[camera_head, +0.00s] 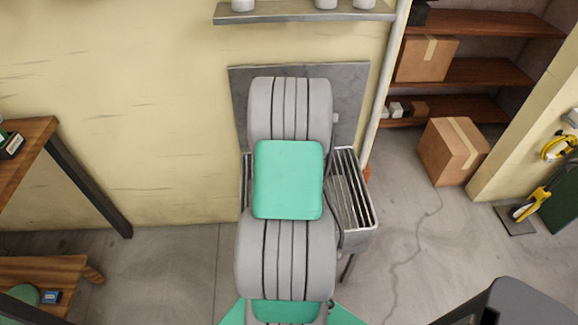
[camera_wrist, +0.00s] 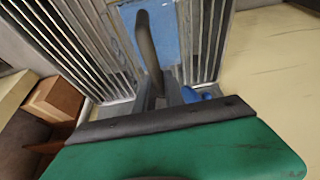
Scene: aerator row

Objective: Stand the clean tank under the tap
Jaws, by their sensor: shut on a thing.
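My gripper (camera_wrist: 165,88) is seen only in part in the wrist view, beyond a green cover with a dark edge. A dark curved part rises in front of a light blue panel (camera_wrist: 170,35), which appears to be the side of the tank. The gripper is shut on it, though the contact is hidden. A small darker blue piece (camera_wrist: 193,95) shows beside the grip. A slatted grey basin (camera_head: 356,195) stands against the wall in the head view, its middle hidden by my arm. Its slats flank the blue panel in the wrist view. I cannot make out the tap.
A grey panel (camera_head: 349,88) backs the basin, and a wall shelf (camera_head: 300,15) with white vessels is above. A cardboard box (camera_head: 452,152) sits on the floor at right, near wooden shelving (camera_head: 470,72). A wooden table (camera_head: 22,150) is at left. Some floor right of the basin is clear.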

